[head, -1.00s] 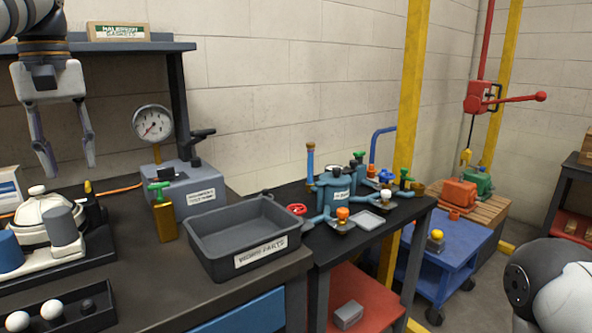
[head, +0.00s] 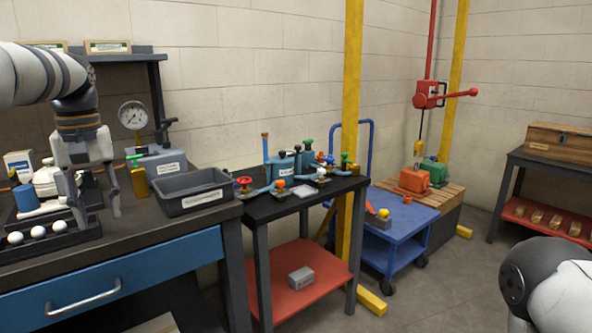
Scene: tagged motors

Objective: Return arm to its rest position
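My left arm (head: 40,75) reaches in from the left edge. Part of my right arm (head: 545,280) shows at the bottom right; its gripper is out of frame. An orange motor (head: 413,181) and a green motor (head: 436,173) sit on a wooden pallet (head: 450,195) at the back.
A grey bin (head: 195,205) and a pressure gauge (head: 133,115) stand on the workbench. A black cart (head: 300,205) with valves, a blue trolley (head: 400,225) and a yellow post (head: 351,120) are to the right. A red hoist (head: 428,95) hangs above the motors.

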